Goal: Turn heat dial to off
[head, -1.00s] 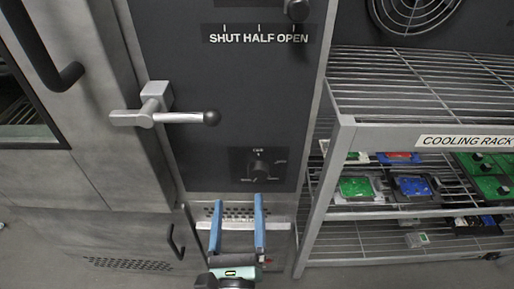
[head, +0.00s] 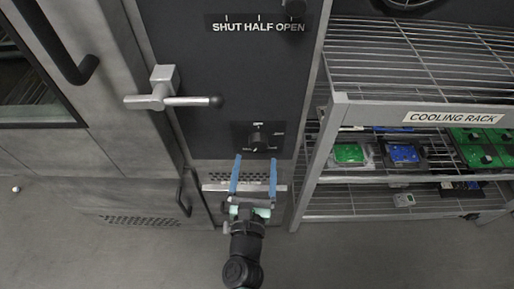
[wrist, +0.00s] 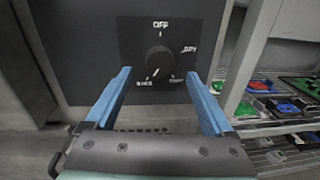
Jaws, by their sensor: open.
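The heat dial (head: 257,138) is a dark round knob on a black plate low on the dark panel. In the wrist view the dial (wrist: 159,61) has OFF printed above it, a label at its right and labels at lower left and lower right. Its pale pointer mark appears to aim downward, toward the lower left. My gripper (head: 255,160) is open with blue fingers, just below the dial in the head view. In the wrist view my gripper (wrist: 159,82) has one finger at each side below the dial, apart from it and empty.
A lever handle (head: 172,100) sticks out at upper left of the panel. A knob (head: 294,8) is above the SHUT HALF OPEN label. The wire cooling rack (head: 330,140) with several coloured boards stands close at the right. The floor in front is clear.

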